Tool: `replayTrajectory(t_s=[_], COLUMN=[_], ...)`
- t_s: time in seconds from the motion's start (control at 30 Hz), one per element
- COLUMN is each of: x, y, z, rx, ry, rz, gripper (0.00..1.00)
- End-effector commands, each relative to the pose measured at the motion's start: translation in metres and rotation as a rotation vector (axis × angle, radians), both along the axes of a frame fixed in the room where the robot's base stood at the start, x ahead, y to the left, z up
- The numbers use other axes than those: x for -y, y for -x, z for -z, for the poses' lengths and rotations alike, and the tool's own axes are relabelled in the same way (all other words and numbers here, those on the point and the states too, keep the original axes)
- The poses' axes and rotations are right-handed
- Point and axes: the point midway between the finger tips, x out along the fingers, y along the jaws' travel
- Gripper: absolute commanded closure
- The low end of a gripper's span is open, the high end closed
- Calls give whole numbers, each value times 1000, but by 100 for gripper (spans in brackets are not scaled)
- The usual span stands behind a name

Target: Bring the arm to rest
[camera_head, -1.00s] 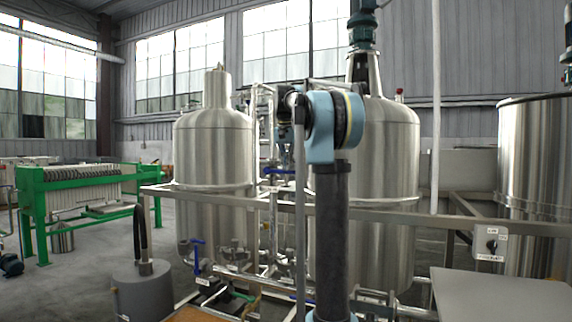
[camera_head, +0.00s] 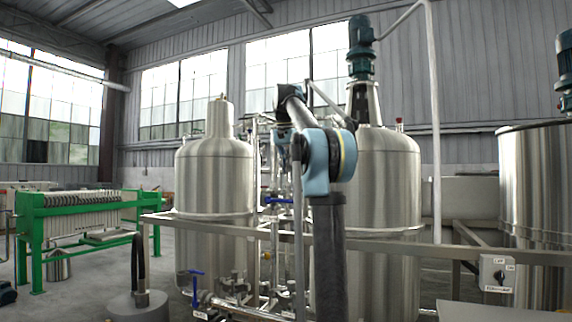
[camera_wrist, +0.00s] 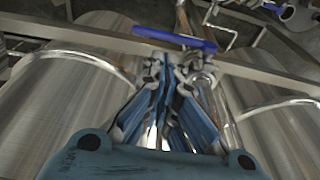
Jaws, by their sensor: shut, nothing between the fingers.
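My arm (camera_head: 322,165) stands upright in the middle of the head view, with a dark upper link reaching up and left from its blue joint. My gripper (camera_wrist: 172,72) shows in the wrist view, its blue fingers shut with nothing between them. It points toward the pipework between the two steel tanks, with a blue valve handle (camera_wrist: 175,38) just beyond the fingertips. I cannot tell whether the fingers touch anything. In the head view the gripper is not clearly visible behind the arm.
A left steel tank (camera_head: 214,170) and a right steel tank (camera_head: 395,190) stand behind a metal rail (camera_head: 440,247). A larger vessel (camera_head: 535,180) and a control box (camera_head: 496,273) are at right. A green filter press (camera_head: 35,225) is at left, with open floor around it.

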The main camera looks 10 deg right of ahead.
Motion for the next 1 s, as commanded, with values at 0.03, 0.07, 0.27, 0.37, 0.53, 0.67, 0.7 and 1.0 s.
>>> replayTrajectory(t_s=[0.03,0.07,0.27,0.37,0.53,0.67,0.7,1.0], x=[-1,-1,-1,-1,-1,-1,-1,0], y=[1,2,4,5,6,15,20,69], z=[-6,-10,-23,-26,-25,-18,-13,37], rx=[0,0,0,0,0,-1,-2,-7], ry=[0,0,0,0,0,1,1,5], rz=[0,0,1,1,-1,-18,-27,-118], gripper=[100,100,100,100,100,100,100,100])
